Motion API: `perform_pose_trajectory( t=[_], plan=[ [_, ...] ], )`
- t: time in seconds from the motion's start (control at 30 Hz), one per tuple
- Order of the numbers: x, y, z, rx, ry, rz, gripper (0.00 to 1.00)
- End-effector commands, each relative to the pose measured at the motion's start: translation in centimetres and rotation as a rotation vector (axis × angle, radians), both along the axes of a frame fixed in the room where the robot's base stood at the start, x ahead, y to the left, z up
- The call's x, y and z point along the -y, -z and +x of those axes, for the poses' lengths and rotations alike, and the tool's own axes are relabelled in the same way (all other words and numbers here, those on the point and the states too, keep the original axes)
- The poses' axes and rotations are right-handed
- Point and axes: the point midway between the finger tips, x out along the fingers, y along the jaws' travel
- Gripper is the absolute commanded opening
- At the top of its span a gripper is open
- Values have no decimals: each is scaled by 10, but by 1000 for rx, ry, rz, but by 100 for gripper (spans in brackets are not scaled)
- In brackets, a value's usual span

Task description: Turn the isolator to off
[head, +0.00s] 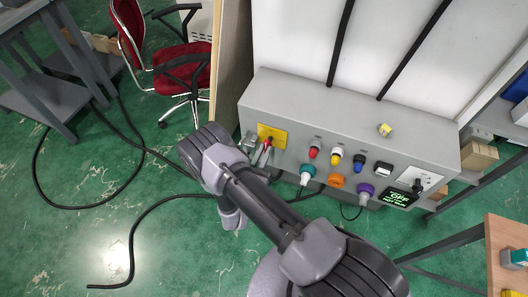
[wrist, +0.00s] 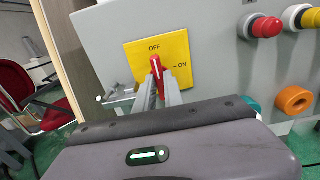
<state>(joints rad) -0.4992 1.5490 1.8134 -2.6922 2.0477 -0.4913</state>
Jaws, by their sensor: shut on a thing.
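The isolator is a yellow plate (wrist: 178,52) on the grey panel, marked OFF at the top and ON at the right. It also shows in the head view (head: 279,134). Its red handle (wrist: 155,65) has a white line and points up toward OFF, leaning slightly left. My gripper (wrist: 163,88) is shut on the red handle, one finger on each side. In the head view my gripper (head: 264,154) reaches the panel's left end. The lower part of the handle is partly hidden between the fingers.
A red button (wrist: 266,27), a yellow button (head: 336,155) and other coloured controls sit right of the isolator. A small display (head: 397,198) with green text reading OFF is at the panel's right. A metal latch-like part (wrist: 116,97) is left of my fingers. A red chair (head: 180,70) stands left.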

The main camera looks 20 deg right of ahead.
Motion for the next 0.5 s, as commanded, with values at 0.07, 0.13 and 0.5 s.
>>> perform_pose_trajectory(
  t=[0.07, 0.13, 0.5],
  plan=[
    [0, 1, 0, -6, -1, -7, 0],
    [0, 1, 0, -8, -1, -10, 0],
    [0, 1, 0, -10, -1, -11, 19]
  ],
)
